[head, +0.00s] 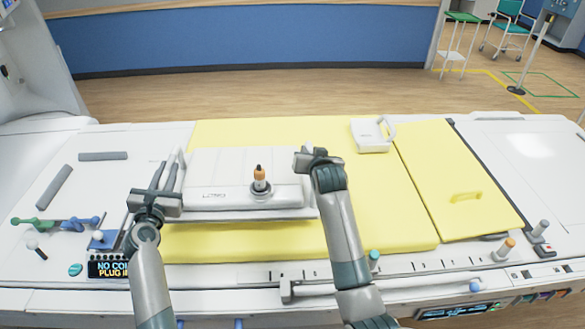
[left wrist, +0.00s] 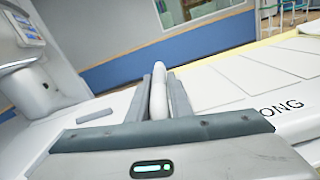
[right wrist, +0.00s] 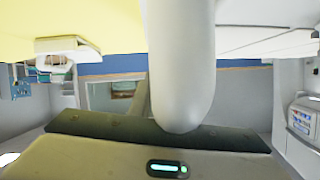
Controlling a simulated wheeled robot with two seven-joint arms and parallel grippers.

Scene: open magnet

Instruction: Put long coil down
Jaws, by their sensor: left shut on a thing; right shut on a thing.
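The long coil (head: 222,170) is a flat white panel over the yellow pad (head: 290,235). Its front edge looks raised, but I cannot tell whether any part touches the pad. My left gripper (head: 171,174) is shut on the white handle at its left end; the handle (left wrist: 158,95) shows between the fingers in the left wrist view, with "ONG" lettering on the coil. My right gripper (head: 308,155) is shut at the coil's right end, on a thick white handle (right wrist: 180,60) that fills the middle of the right wrist view.
An orange-and-grey plug (head: 260,178) shows upright against the coil. A smaller white coil with a handle (head: 371,135) lies on the pad behind right. A yellow panel (head: 455,175) is at right. Green (head: 40,224) and blue (head: 82,222) pieces and grey bars (head: 54,186) lie at left.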

